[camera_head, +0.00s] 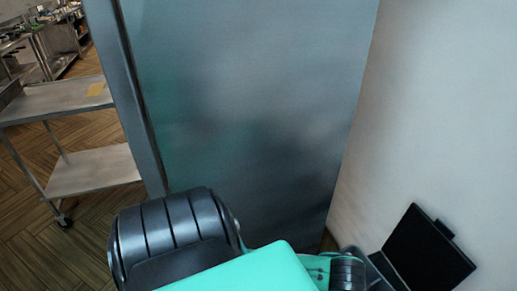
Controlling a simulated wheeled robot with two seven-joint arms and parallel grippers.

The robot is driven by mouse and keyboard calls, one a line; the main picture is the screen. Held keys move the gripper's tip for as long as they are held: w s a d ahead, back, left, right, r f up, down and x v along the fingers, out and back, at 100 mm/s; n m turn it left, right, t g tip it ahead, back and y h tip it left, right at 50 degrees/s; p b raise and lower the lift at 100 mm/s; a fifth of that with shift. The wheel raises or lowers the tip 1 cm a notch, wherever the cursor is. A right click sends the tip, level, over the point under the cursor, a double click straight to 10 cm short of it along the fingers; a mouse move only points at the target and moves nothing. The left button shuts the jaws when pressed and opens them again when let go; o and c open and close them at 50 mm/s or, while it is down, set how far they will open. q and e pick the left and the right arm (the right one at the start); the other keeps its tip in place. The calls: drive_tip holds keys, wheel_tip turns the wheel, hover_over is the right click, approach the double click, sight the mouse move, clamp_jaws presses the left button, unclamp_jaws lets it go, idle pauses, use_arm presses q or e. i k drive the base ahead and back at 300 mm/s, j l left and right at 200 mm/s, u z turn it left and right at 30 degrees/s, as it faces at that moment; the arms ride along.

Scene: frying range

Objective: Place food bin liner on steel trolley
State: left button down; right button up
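A steel trolley (55,101) stands at the left, with a flat top, a lower shelf and a caster at its front corner. The upright edge of a grey panel cuts off its right side. A small flat yellowish patch (96,89) lies on its top; I cannot tell what it is. I do not see anything I can identify as the food bin liner. One of my arms, dark with turquoise covers, crosses the bottom of the view. Neither gripper's fingers show.
A large grey-blue panel with a metal edge (139,100) fills the middle, close in front. A pale wall (440,110) closes the right side. A black flat object (428,252) at lower right is unclear. Wooden floor (95,220) lies open at left; steel counters (60,38) stand behind.

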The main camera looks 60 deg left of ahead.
sight(72, 93)
drive_tip(key=l+u, duration=0.1)
drive_tip(key=u, duration=0.65)
drive_tip(key=k+l+u, duration=0.1)
drive_tip(key=u, duration=0.25)
drive_tip(key=k+j+u, duration=0.2)
drive_tip(key=u, duration=0.15)
